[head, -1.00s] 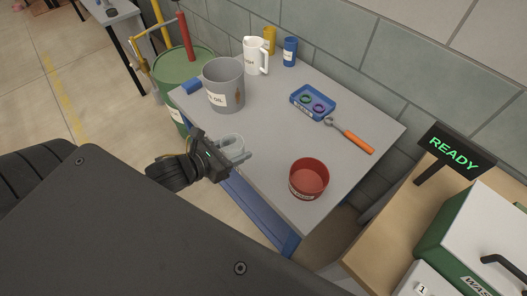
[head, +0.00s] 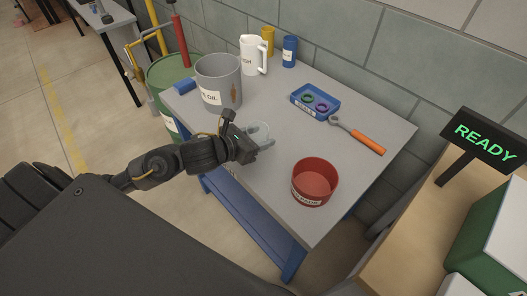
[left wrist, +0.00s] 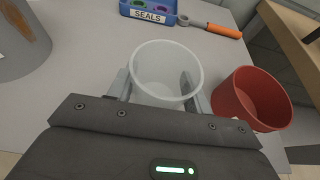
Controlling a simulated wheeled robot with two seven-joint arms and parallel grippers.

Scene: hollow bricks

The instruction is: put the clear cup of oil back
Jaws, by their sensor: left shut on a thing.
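The clear cup (left wrist: 166,72) is between the fingers of my left gripper (left wrist: 163,95) in the left wrist view. It also shows, partly hidden by the gripper, in the head view (head: 259,130). My left gripper (head: 257,146) is shut on the cup, over the grey table (head: 290,215), between the grey oil bucket (head: 218,82) and the red tub (head: 315,182). The cup looks upright, its open rim facing the wrist camera. I cannot tell whether it touches the table. No oil can be made out inside it. My right gripper is not in view.
A blue tray of seals (head: 315,102) and an orange-handled tool (head: 358,135) lie beyond the cup. A white jug (head: 252,55), yellow can (head: 268,41) and blue can (head: 289,51) stand at the back. A small blue block (head: 184,86) lies by the bucket.

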